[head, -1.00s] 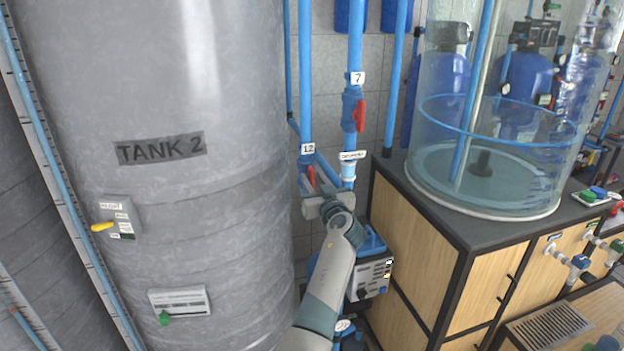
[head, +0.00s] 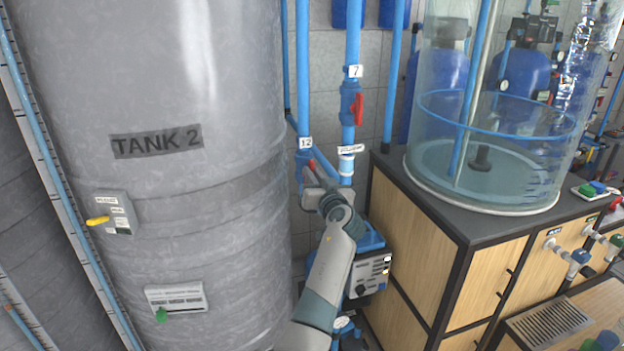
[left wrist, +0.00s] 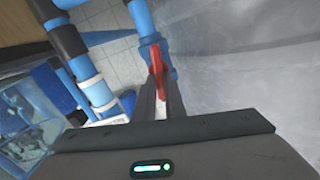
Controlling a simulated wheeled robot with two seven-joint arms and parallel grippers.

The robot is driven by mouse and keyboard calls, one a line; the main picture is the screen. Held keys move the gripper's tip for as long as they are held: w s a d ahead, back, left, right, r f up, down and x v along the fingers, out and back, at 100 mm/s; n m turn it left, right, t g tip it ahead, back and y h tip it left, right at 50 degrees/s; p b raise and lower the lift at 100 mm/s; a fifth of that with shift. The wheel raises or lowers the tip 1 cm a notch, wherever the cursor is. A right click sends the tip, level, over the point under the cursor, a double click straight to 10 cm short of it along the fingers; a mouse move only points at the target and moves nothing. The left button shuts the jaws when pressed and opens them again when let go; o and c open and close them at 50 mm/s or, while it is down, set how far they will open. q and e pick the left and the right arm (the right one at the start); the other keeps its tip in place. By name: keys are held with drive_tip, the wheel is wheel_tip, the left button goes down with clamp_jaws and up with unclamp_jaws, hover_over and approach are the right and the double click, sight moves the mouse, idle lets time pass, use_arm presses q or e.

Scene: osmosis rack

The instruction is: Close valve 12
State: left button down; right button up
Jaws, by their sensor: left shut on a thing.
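Valve 12 sits on the blue vertical pipe under the white label "12" (head: 306,143), between Tank 2 and the pipe labelled 7. Its red handle (head: 311,165) shows just above my left gripper (head: 312,178). In the left wrist view the red handle (left wrist: 156,64) lies between the two grey fingers of my left gripper (left wrist: 160,88), which is shut on it. The lower part of the valve is hidden behind the gripper in the head view. My right gripper is not in view.
Valve 7, with a red handle (head: 359,109), is on the pipe just right. Tank 2 (head: 200,240) stands close on the left. A blue pump unit (head: 372,270) is below, and a wooden cabinet (head: 410,250) with a clear tank stands to the right.

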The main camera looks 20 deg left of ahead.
use_arm(q)
drive_tip(key=shift+w+d+f+m, duration=0.1)
drive_tip(key=shift+d+f+m, duration=0.05)
drive_tip(key=shift+m, duration=2.45)
drive_tip(key=shift+w+d+f+m, duration=0.1)
drive_tip(key=shift+w+f+m, duration=0.1)
drive_tip(key=shift+m, duration=2.4)
drive_tip(key=shift+w+d+f+m, duration=0.1)
drive_tip(key=shift+d+f+m, duration=0.05)
drive_tip(key=shift+m, duration=2.45)
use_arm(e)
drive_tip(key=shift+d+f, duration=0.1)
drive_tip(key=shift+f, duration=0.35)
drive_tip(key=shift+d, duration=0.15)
use_arm(q)
drive_tip(key=c, duration=1.8)
unclamp_jaws()
drive_tip(key=shift+f, duration=0.15)
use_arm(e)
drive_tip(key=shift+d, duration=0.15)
